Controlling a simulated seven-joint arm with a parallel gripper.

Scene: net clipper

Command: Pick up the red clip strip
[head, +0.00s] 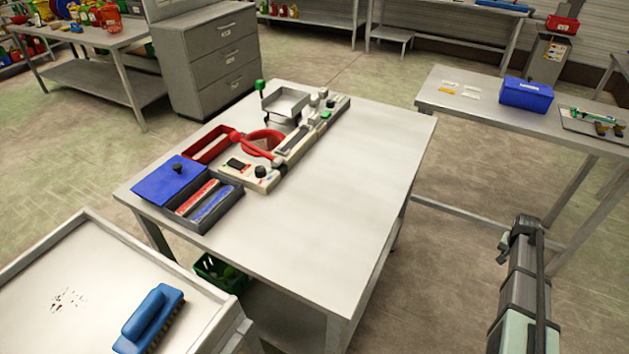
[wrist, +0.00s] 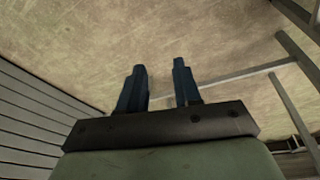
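The red clip strip (head: 197,197) lies in a dark tray (head: 222,219) at the near left end of the steel table. A blue strip (head: 211,205) lies beside it in the tray. A blue lid or plate with a dark knob (head: 170,181) sits at the tray's left part. My gripper shows in the wrist view (wrist: 160,82), with two dark blue fingers apart and nothing between them. It points at bare floor, far from the strip. In the head view my arm is at the lower right, and the fingers cannot be made out there.
The net clipper machine (head: 262,170) with a red ring stands just behind the tray. The right part of the steel table (head: 350,190) is clear. A blue brush (head: 150,318) lies on a tray-like table at lower left. A side table with a blue bin (head: 526,95) stands at right.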

